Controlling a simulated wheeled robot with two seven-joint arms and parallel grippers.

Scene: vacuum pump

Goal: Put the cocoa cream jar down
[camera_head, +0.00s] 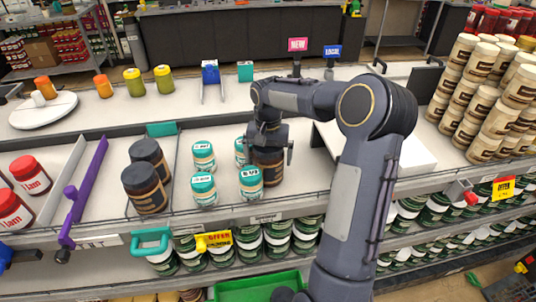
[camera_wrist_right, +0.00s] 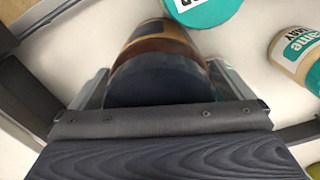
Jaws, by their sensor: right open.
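The cocoa cream jar (camera_head: 268,172), brown with a dark lid, stands upright on the white shelf, just right of the small teal-lidded jars. My right gripper (camera_head: 269,148) is above and around its top, with its fingers open on either side. In the right wrist view, the jar's dark lid (camera_wrist_right: 158,82) lies between the open fingers (camera_wrist_right: 158,90). Its lower part is partly hidden by the lid.
Several teal-lidded jars (camera_head: 203,188) stand close on the left; one shows beside the jar in the wrist view (camera_wrist_right: 203,8). Two dark-lidded brown jars (camera_head: 145,190) stand further left, near a purple divider (camera_head: 88,180). Stacked cream-lidded jars (camera_head: 485,120) fill the right.

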